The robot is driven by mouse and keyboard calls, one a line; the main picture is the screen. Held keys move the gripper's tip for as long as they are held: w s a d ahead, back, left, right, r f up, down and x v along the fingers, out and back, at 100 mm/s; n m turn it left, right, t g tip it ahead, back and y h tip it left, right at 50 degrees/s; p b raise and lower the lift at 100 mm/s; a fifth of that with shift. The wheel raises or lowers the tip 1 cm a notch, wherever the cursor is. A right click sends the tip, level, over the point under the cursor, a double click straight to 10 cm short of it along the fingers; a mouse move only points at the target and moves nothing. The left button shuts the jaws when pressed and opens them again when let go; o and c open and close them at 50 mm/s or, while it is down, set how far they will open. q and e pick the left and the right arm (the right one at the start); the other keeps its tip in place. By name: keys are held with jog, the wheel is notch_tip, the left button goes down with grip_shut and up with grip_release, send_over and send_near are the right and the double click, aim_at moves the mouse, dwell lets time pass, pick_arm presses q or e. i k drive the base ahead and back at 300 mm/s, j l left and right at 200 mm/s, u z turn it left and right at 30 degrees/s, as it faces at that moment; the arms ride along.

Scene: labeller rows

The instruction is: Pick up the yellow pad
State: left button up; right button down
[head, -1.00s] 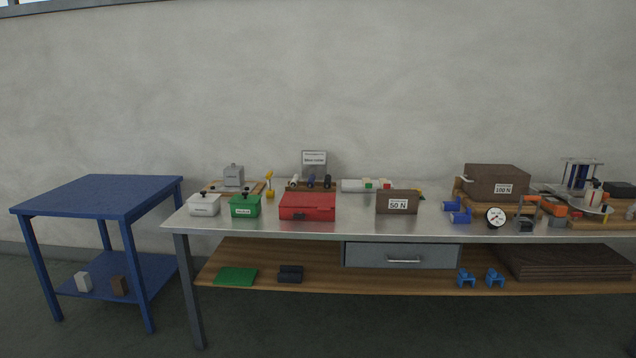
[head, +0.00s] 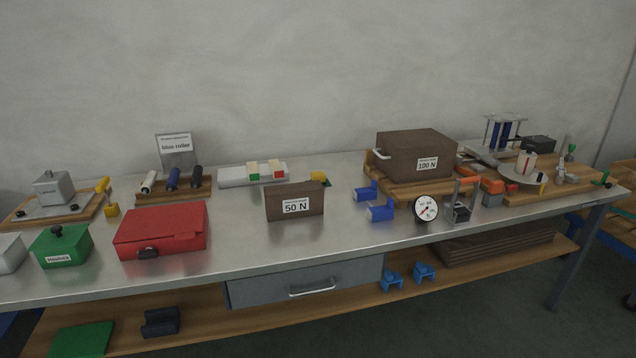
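A small yellow piece (head: 319,177), which may be the yellow pad, lies on the metal bench top (head: 345,225) behind the brown 50 N block (head: 295,202). The block hides part of it, and a dark or green bit shows at its right edge. Other small yellow things, a handle-like one (head: 102,185) and a block-like one (head: 112,209), are at the left by the grey box on a board. I cannot tell for certain which is a pad. Neither of my grippers shows in the head view.
A red case (head: 161,230) and a green box (head: 62,246) stand at the left front. A roller rack (head: 174,192) and white tray (head: 240,178) are behind. Blue brackets (head: 381,212), a dial gauge (head: 425,209) and a 100 N block (head: 416,152) stand right. Bare bench lies before the 50 N block.

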aim_at(318, 175)
jog(key=z, duration=4.9)
jog(key=u, duration=1.55)
jog(key=j+u, duration=0.15)
jog(key=u, duration=0.35)
jog(key=i+j+u, duration=0.1)
jog(key=u, duration=0.35)
jog(key=i+j+u, duration=0.1)
jog(key=u, duration=0.4)
jog(key=i+u, duration=0.15)
jog(key=u, duration=0.35)
jog(key=i+j+u, duration=0.1)
jog(key=u, duration=0.35)
